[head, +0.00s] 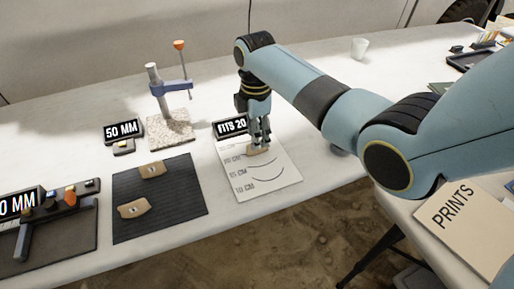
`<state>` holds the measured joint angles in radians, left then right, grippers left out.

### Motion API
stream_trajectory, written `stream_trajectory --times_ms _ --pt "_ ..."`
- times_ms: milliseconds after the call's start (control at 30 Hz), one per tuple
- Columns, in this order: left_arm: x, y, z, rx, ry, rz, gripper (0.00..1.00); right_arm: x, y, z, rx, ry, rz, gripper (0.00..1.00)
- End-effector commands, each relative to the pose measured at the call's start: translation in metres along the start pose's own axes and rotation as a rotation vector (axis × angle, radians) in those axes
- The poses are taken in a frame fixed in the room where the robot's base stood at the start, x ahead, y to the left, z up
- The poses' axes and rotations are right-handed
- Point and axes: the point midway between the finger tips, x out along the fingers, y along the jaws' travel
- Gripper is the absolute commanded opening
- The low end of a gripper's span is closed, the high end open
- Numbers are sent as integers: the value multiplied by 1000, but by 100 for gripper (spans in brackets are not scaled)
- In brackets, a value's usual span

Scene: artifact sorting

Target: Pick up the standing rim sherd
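A small tan rim sherd (257,152) is on the white chart card (284,186), near the card's upper edge. It is partly covered by the fingers, and whether it stands free or is held is too small to tell. My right gripper (259,143) reaches straight down over the sherd, its fingertips at the sherd's top. The gap between the fingers is too small to read. Two other tan sherds lie on the dark ribbed mat: one at the back (152,171) and one nearer the front (134,208). My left gripper is out of view.
A "FITS 20" sign (230,127) stands right behind the card, close to my gripper. A clamp stand (158,90) on a speckled base, a "50 MM" sign (122,131) and the dark mat (185,195) are to the left. A white cup (359,48) stands at the back. A "PRINTS" folder (465,230) is at right.

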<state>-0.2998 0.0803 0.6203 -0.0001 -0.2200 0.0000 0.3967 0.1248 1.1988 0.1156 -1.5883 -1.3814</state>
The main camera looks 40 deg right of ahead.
Motion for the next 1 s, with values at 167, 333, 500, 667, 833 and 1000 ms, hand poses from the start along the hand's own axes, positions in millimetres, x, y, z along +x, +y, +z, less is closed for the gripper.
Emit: stream_trajectory --times_ms 167,333,500,667,833,1000 --pt "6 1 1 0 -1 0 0 28 0 -2 0 0 -1 38" --pt "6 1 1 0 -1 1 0 33 0 -2 0 0 1 38" --pt "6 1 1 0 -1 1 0 33 0 -2 0 0 1 33" --pt "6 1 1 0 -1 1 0 33 0 -2 0 0 0 12" --pt "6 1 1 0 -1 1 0 33 0 -1 0 0 0 0" --pt "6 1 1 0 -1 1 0 33 0 -1 0 0 0 0"
